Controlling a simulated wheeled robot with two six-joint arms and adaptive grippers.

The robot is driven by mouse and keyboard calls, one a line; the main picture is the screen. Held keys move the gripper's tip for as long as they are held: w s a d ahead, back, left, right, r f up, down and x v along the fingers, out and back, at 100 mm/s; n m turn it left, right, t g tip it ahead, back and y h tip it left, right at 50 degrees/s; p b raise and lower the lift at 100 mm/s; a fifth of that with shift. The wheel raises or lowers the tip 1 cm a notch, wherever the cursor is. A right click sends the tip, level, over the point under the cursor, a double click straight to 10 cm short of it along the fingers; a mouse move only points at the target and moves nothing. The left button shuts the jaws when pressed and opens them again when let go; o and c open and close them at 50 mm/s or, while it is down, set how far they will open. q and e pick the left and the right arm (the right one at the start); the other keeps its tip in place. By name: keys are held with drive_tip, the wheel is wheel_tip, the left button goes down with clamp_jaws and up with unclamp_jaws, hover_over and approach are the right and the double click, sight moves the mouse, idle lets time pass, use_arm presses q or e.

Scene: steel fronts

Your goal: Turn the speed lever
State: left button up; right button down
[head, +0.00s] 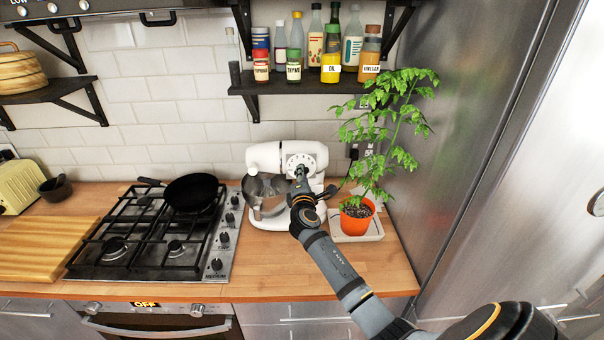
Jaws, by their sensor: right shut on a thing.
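A white stand mixer (264,155) with a steel bowl (262,190) stands on the wooden counter at the wall, right of the hob. A round speed dial (300,160) shows on the side of its head. My right gripper (301,174) reaches in from the lower right and is at the mixer's side, at the lower part of the dial. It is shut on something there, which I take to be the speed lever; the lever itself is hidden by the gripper. My left gripper is not in view.
A potted plant (356,212) in an orange pot stands close right of the gripper. A gas hob (146,272) with a black pan (191,192) is to the left. A shelf of bottles (246,88) hangs above. A steel fridge front (455,130) bounds the right. The counter front is clear.

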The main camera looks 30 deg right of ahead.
drive_tip(key=shift+r+n, duration=0.3)
drive_tip(key=c, duration=1.4)
unclamp_jaws()
drive_tip(key=shift+o, duration=0.9)
drive_tip(key=shift+f, duration=0.1)
drive_tip(key=shift+w+f, duration=0.1)
drive_tip(key=shift+f, duration=0.05)
drive_tip(key=v, duration=1.2)
drive_tip(key=shift+d+f, duration=0.1)
drive_tip(key=shift+d, duration=0.05)
